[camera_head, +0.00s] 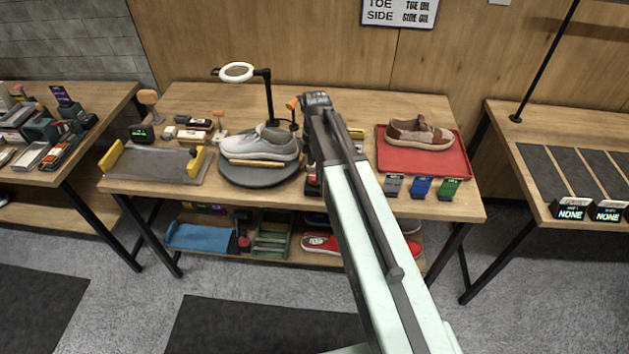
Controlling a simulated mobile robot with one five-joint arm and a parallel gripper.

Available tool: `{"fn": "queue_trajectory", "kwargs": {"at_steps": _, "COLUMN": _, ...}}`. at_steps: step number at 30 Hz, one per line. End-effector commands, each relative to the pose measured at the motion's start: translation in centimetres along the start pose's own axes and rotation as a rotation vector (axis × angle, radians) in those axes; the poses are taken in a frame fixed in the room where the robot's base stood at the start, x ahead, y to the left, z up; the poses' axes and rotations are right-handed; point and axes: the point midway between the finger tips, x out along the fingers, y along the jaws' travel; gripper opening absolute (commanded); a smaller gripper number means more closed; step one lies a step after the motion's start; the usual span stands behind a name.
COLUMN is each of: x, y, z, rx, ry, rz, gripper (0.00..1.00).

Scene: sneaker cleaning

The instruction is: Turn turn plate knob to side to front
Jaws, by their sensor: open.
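The turn plate (262,176) is a dark round disc on the middle table. A grey sneaker (265,144) with a white sole lies on it, side-on, above an orange-brown strip (257,162). A small orange knob-like piece (292,104) stands behind the plate's right side; I cannot tell whether it is the turn plate knob. My gripper (316,101) is at the far end of my pale arm, just right of the sneaker and close to that orange piece. It is open, with its fingertips mostly hidden, and nothing shows in it.
A ring lamp (237,72) on a black stand rises behind the sneaker. A red tray (424,160) with a brown shoe (417,132) is on the right. A grey tray (152,167) with yellow ends is on the left. Small coloured blocks (421,187) line the front edge.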

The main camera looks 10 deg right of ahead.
Motion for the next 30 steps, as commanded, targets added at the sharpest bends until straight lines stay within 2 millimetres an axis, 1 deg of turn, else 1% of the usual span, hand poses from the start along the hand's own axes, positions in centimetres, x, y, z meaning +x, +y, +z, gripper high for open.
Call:
{"fn": "queue_trajectory", "kwargs": {"at_steps": 1, "x": 2.0, "y": 0.0, "z": 0.0, "rx": 0.000, "ry": 0.000, "rz": 0.000, "gripper": 0.59}}
{"fn": "queue_trajectory", "kwargs": {"at_steps": 4, "x": 3.4, "y": 0.0, "z": 0.0, "rx": 0.000, "ry": 0.000, "rz": 0.000, "gripper": 0.59}}
{"fn": "queue_trajectory", "kwargs": {"at_steps": 7, "x": 3.8, "y": 0.0, "z": -0.1, "rx": 0.000, "ry": 0.000, "rz": 0.000, "gripper": 0.59}}
{"fn": "queue_trajectory", "kwargs": {"at_steps": 14, "x": 3.5, "y": 0.0, "z": -0.1, "rx": 0.000, "ry": 0.000, "rz": 0.000, "gripper": 0.59}}
{"fn": "queue_trajectory", "kwargs": {"at_steps": 17, "x": 3.5, "y": 0.0, "z": -0.1, "rx": -0.001, "ry": 0.000, "rz": 0.000, "gripper": 0.34}}
{"fn": "queue_trajectory", "kwargs": {"at_steps": 18, "x": 3.5, "y": 0.0, "z": -0.1, "rx": -0.001, "ry": 0.000, "rz": 0.000, "gripper": 0.23}}
{"fn": "queue_trajectory", "kwargs": {"at_steps": 20, "x": 3.5, "y": 0.0, "z": -0.1, "rx": -0.001, "ry": 0.000, "rz": 0.000, "gripper": 0.07}}
{"fn": "queue_trajectory", "kwargs": {"at_steps": 21, "x": 3.5, "y": 0.0, "z": -0.1, "rx": -0.001, "ry": 0.000, "rz": 0.000, "gripper": 0.00}}
{"fn": "queue_trajectory", "kwargs": {"at_steps": 30, "x": 3.5, "y": 0.0, "z": -0.2, "rx": 0.036, "ry": 0.000, "rz": 0.000, "gripper": 0.00}}
